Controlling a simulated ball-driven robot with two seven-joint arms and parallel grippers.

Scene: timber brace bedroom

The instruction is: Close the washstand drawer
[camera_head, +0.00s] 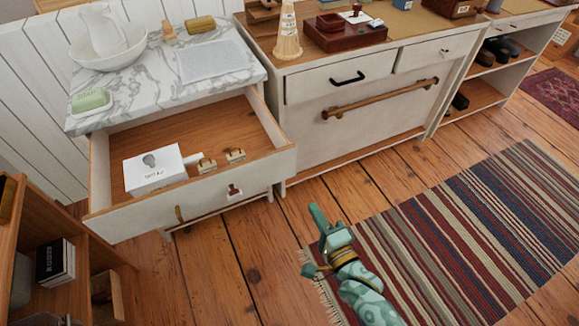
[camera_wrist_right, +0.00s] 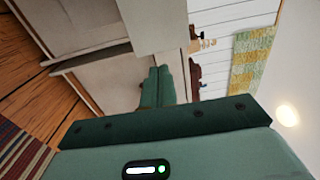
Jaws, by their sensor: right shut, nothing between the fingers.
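The washstand drawer (camera_head: 213,198) is pulled well out below the marble top (camera_head: 135,90) in the head view. Its front is white with a small dark red knob (camera_head: 234,190). Inside lie a white box (camera_head: 154,170) and small brass-coloured pieces (camera_head: 207,164). My right gripper (camera_head: 313,210) is green and shut, with nothing between its fingers. In the head view it is to the right of the drawer front, apart from it, over the floor by the rug. Its closed fingers (camera_wrist_right: 157,88) show in the right wrist view. My left gripper is not in view.
A white cabinet (camera_head: 375,108) with a dark handle and a wooden rail stands right of the washstand. A wooden shelf unit (camera_head: 95,250) stands at the lower left. A striped rug (camera_head: 470,220) covers the floor at right. Bare boards lie before the drawer.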

